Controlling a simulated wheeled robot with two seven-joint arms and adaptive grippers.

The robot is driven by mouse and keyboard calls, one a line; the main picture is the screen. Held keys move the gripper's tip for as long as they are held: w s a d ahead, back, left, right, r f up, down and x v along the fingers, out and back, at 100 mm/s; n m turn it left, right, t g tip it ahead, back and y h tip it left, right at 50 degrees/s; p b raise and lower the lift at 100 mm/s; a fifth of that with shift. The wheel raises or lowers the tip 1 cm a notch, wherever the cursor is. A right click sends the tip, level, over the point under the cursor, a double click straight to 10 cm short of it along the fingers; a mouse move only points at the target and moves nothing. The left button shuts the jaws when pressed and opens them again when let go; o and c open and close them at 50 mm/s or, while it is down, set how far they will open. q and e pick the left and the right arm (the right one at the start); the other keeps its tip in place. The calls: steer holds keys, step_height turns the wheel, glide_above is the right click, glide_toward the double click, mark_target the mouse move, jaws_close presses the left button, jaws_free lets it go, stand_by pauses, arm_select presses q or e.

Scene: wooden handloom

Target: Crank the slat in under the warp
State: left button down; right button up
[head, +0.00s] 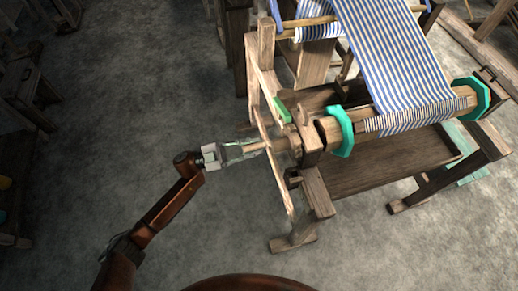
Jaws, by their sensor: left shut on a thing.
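The striped blue and white warp (395,50) runs down over the wooden beam (440,106) at the front of the loom. The end of a thin pale slat (369,125) shows at the left edge of the warp on the beam; the rest of it is hidden by the cloth. At the loom's left side is a crank of long pale wooden bars (281,179) with a wooden handle (257,146). My left gripper (250,149) is shut on this handle, reaching it from the left. My right gripper is not in view.
Teal flanges sit at the beam's left end (343,131) and right end (468,92). A green piece (283,110) lies on the left side of the frame. The loom's feet (293,243) stand near my arm. The grey floor (110,110) at left is open.

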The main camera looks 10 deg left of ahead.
arm_select(q)
steer(key=w+a+r+m+g+y, duration=0.1)
steer(key=w+r+m+g+y, duration=0.1)
steer(key=r+m, duration=0.5)
steer(key=w+m+g, duration=0.1)
steer(key=m+g, duration=0.1)
steer(key=m, duration=0.3)
steer(key=shift+w+a+r+m+y, duration=0.2)
steer(key=shift+r+m+y, duration=0.15)
steer(key=shift+m+y, duration=0.05)
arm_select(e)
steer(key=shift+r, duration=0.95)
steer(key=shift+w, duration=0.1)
